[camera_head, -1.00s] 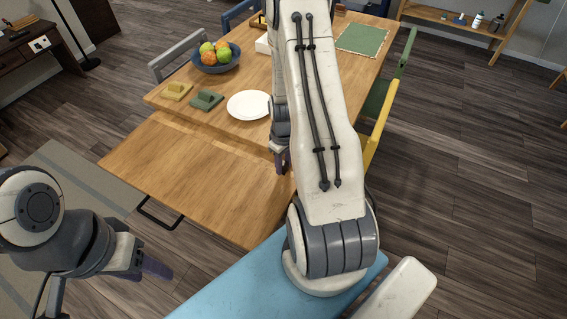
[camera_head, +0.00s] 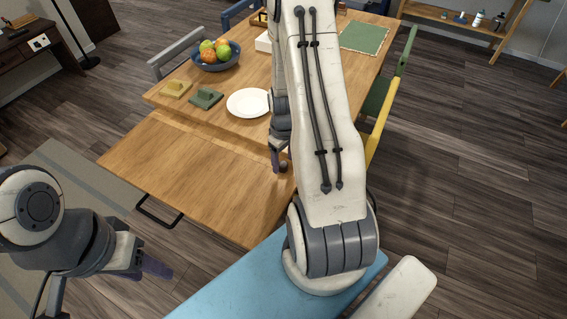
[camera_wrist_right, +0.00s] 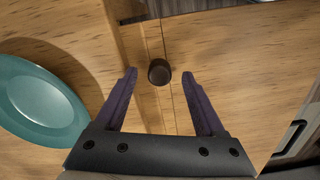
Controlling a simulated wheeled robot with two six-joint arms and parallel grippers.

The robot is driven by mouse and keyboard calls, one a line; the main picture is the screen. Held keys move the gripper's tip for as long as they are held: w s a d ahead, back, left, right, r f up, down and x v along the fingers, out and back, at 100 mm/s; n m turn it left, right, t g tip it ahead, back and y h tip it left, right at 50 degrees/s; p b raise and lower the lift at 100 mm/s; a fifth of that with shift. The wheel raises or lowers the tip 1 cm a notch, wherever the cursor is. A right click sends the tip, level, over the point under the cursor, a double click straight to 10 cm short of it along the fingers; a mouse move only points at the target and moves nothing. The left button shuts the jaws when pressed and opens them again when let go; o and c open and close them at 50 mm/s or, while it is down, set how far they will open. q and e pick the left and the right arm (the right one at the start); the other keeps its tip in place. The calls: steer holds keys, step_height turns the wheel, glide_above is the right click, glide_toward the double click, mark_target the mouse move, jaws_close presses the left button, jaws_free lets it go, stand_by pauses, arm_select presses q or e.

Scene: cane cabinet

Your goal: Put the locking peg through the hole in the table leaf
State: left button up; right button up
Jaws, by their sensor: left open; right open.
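The wooden table leaf (camera_head: 195,180) extends from the near end of the table, with a seam between it and the tabletop. In the right wrist view, a dark round knob (camera_wrist_right: 159,72), seemingly the peg's head, sits at the seam; its shaft and the hole cannot be seen. My right gripper (camera_wrist_right: 158,74) is open, with one finger on each side of the knob and gaps visible. In the head view my right gripper (camera_head: 279,163) is partly hidden by my arm, above the leaf's right side. My left gripper (camera_head: 157,268) is open and empty, left of the leaf.
A plate (camera_head: 248,103) lies on the table close to my right gripper. A yellow chair (camera_head: 380,120) is at the right. The leaf's middle is clear.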

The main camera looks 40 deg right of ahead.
step_height(320, 180, up, 8)
steer(key=shift+r, duration=0.1)
stand_by(0.4)
steer(key=s+a+r+n+p, duration=0.1)
steer(key=a+r+n, duration=0.1)
steer(key=a+r, duration=0.65)
steer(key=s+a+r+n+p, duration=0.1)
steer(key=a+r, duration=0.2)
steer(key=a, duration=1)
steer(key=s+a+r+n, duration=0.1)
steer(key=s+a+r, duration=0.1)
steer(key=s+a, duration=0.1)
steer(key=s+a+r+n, duration=0.1)
steer(key=s+a, duration=0.2)
steer(key=s, duration=0.3)
steer(key=s+a+r+y, duration=0.1)
steer(key=s+a+r, duration=0.1)
steer(key=s, duration=0.3)
steer(key=shift+a+r+n+p, duration=0.3)
steer(key=shift+a+n+p, duration=0.1)
steer(key=shift+a, duration=0.3)
